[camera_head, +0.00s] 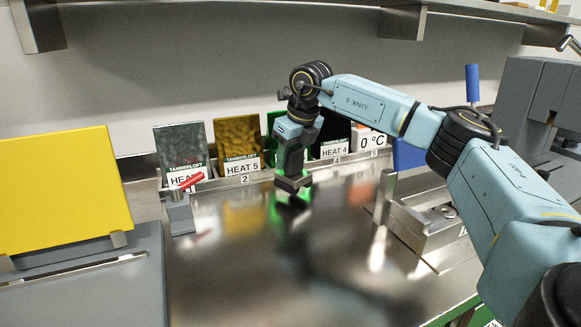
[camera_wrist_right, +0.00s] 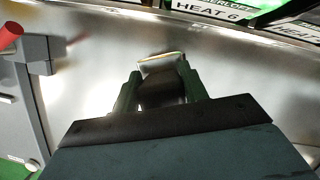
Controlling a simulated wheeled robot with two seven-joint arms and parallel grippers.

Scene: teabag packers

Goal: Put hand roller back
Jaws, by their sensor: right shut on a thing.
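My right gripper (camera_head: 293,180) hangs fingers-down above the steel worktop, in front of the row of upright packs. In the right wrist view, it is shut on a dark piece with a pale, yellowish-edged end, which I take to be the hand roller (camera_wrist_right: 162,88). The piece sits between the two dark green fingers (camera_wrist_right: 128,95). In the head view the fingers and wrist hide most of it, so its full shape cannot be told. My left gripper is not in view.
Upright packs with heat labels, such as the gold one (camera_head: 238,144), stand along the back. A grey fixture with a red handle (camera_head: 187,183) is left of my gripper. A metal tray (camera_head: 415,228) stands right. The worktop (camera_head: 270,260) between is clear.

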